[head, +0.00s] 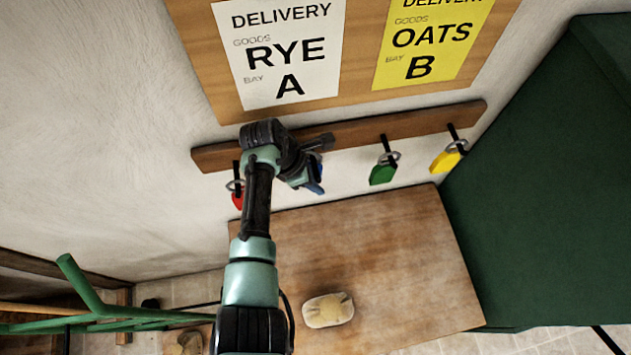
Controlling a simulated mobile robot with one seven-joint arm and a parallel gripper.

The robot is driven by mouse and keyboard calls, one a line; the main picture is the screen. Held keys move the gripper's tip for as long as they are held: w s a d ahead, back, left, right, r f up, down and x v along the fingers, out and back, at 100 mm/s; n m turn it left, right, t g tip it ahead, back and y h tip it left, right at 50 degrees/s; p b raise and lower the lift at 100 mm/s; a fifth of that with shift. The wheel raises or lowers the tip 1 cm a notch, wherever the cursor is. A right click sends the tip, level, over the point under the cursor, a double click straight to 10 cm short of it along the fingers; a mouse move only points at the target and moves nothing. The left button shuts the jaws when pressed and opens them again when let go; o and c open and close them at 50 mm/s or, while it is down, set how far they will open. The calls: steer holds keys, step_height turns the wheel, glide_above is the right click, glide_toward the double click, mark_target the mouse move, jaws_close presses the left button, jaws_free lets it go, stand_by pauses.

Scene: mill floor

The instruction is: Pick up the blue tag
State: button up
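The blue tag (316,187) shows only as small blue patches beside and below my gripper (312,170), under the wooden peg rail (355,133). The gripper and wrist hide most of it and its ring. My gripper is up at the rail, close against the blue tag. The fingers are dark and partly hidden, so I cannot tell whether they are open or closed on the tag.
A red tag (237,200) hangs left of my arm, partly hidden. A green tag (382,174) and a yellow tag (445,162) hang to the right. Below is a wooden table (400,255) with a loaf-like object (328,310). A green cabinet (550,190) bounds the right.

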steer(key=o, duration=0.4)
steer(key=shift+r, duration=0.15)
